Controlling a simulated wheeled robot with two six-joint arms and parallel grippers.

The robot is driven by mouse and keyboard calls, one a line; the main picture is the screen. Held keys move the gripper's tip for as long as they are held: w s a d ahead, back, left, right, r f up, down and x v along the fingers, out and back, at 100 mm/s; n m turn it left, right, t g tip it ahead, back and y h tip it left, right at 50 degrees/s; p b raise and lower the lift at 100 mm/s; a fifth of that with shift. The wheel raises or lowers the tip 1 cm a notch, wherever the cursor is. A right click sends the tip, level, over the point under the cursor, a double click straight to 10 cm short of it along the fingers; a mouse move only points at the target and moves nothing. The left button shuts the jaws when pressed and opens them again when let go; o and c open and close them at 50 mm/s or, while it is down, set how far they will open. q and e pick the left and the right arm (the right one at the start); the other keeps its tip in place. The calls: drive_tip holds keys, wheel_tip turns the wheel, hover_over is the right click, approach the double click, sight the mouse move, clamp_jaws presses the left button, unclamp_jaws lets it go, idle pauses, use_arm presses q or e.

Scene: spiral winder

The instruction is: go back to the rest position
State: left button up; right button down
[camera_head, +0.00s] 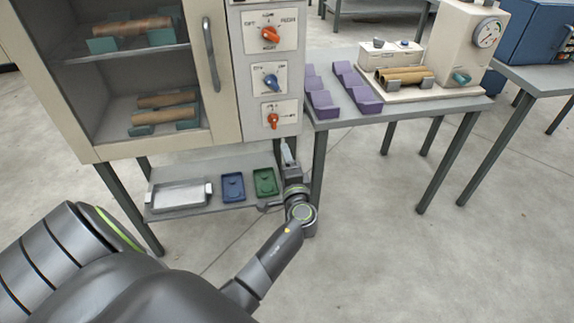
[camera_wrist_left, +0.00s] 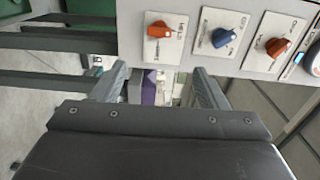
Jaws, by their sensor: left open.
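My left gripper (camera_head: 289,155) is just below the cabinet's control panel (camera_head: 287,60), near the left end of the grey table. In the left wrist view its two fingers (camera_wrist_left: 160,88) are spread apart with nothing between them. The panel carries an orange top knob (camera_head: 270,34), a blue middle knob (camera_head: 271,82) and an orange lower knob (camera_head: 272,120). The wrist view shows the knobs close beyond the fingers, including the blue knob (camera_wrist_left: 222,38); the fingers look apart from them. My right gripper is not in view.
The glass-fronted cabinet (camera_head: 221,100) holds brown rolls on teal supports. Below it, a shelf (camera_head: 215,205) bears a metal tray (camera_head: 180,195), a blue tray (camera_head: 233,187) and a green tray (camera_head: 265,182). The table (camera_head: 390,108) holds purple blocks (camera_head: 322,103) and a cream machine (camera_head: 465,45). Open floor lies in front.

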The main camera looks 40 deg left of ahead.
use_arm(q)
drive_tip(key=shift+a, duration=0.1)
idle(0.4)
drive_tip(key=s+d+f+g+h, duration=0.1)
drive_tip(key=s+f+g+h, duration=0.15)
drive_tip(key=s+f, duration=0.6)
drive_tip(key=s+d+f+n+g+h, duration=0.1)
drive_tip(key=s+f+h, duration=0.2)
drive_tip(key=f, duration=1)
drive_tip(key=s+d+f+g+h, duration=0.1)
drive_tip(key=s+f+g+h, duration=0.3)
drive_tip(key=f, duration=0.7)
drive_tip(key=s+d+f+n+g+h, duration=0.1)
drive_tip(key=s+f, duration=0.3)
drive_tip(key=s, duration=0.6)
drive_tip(key=s+d+f+n+g, duration=0.1)
drive_tip(key=s+f+n, duration=0.3)
drive_tip(key=s, duration=0.7)
drive_tip(key=s+d+f+n+g+h, duration=0.1)
drive_tip(key=s+f+n, duration=0.2)
drive_tip(key=s, duration=0.8)
wheel_tip(320, 180, down, 3)
drive_tip(key=shift+s+r+h, duration=0.1)
drive_tip(key=shift+s+h, duration=0.1)
drive_tip(key=shift+h, duration=0.15)
